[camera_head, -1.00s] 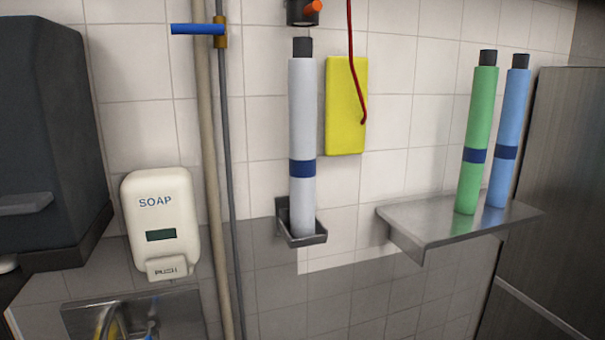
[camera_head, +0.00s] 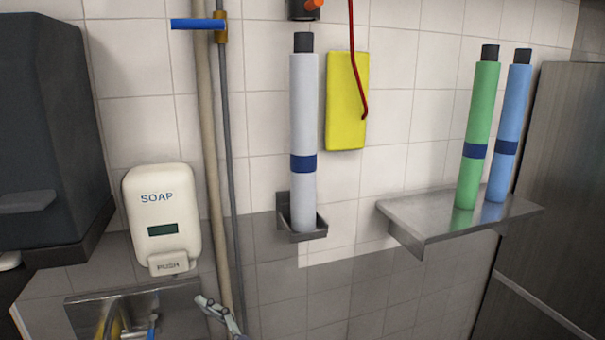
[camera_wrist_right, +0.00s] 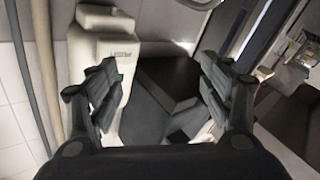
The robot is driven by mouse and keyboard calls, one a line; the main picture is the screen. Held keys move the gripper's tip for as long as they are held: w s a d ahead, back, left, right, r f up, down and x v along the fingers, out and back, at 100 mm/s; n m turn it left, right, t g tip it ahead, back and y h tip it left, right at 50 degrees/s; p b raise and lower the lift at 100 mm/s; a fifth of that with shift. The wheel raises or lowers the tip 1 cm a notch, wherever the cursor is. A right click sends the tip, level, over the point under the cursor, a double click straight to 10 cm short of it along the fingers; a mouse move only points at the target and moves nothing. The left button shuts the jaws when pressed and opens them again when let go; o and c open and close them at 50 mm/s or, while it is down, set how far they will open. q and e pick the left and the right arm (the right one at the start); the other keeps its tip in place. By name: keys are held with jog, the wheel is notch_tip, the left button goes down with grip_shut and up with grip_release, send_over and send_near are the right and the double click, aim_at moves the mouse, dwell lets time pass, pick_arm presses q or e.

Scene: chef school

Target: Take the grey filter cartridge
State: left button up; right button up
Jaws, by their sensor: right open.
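The grey filter cartridge (camera_head: 303,115) is a tall pale-grey cylinder with a dark cap and a blue band. It stands upright in a small metal wall holder (camera_head: 313,236) in the head view. My right gripper (camera_wrist_right: 163,75) is open in the right wrist view, with nothing between its fingers. The cartridge does not show in the wrist view. My left gripper is not in view.
Green (camera_head: 478,125) and blue (camera_head: 509,125) cartridges stand on a metal shelf (camera_head: 425,218) to the right. A dark housing (camera_head: 303,10) with an orange part hangs above the grey cartridge. Pipes (camera_head: 206,130), a soap dispenser (camera_head: 162,215) and a yellow panel (camera_head: 346,105) are nearby.

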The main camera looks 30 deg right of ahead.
aim_at(298, 152)
jog(key=w+d+r+m+t+h, duration=0.25)
jog(key=d+r+t+h, duration=0.2)
jog(key=r, duration=0.75)
jog(key=w+d+r+m+t+h, duration=0.1)
jog(key=d+r+m+t+h, duration=0.4)
jog(key=r, duration=0.6)
jog(key=d+r+m+g+h, duration=0.3)
jog(key=d+m+g+h, duration=0.1)
jog(key=m+h, duration=0.4)
jog(key=d+r+m+g+h, duration=0.3)
jog(key=d+m+g+h, duration=0.15)
jog(key=h, duration=0.55)
jog(key=w+d+f+g+y, duration=0.1)
jog(key=w+d+g, duration=0.1)
jog(key=d+g, duration=0.1)
jog(key=w+d+f+g+y+p, duration=0.1)
jog(key=w+d+g, duration=0.1)
jog(key=w+d+f+m+g+y+p, duration=0.1)
jog(key=w+d+g+y, duration=0.1)
jog(key=w+d+g, duration=0.1)
jog(key=shift+d+f+g, duration=0.3)
jog(key=shift+d, duration=0.05)
jog(key=p+x, duration=0.2)
jog(key=x, duration=0.2)
jog(key=shift+d+p, duration=0.3)
jog(key=shift+d, duration=0.1)
jog(key=shift+w+d+f, duration=0.1)
jog(key=shift+w+d, duration=0.05)
jog(key=shift+d, duration=0.05)
jog(key=shift+a, duration=0.1)
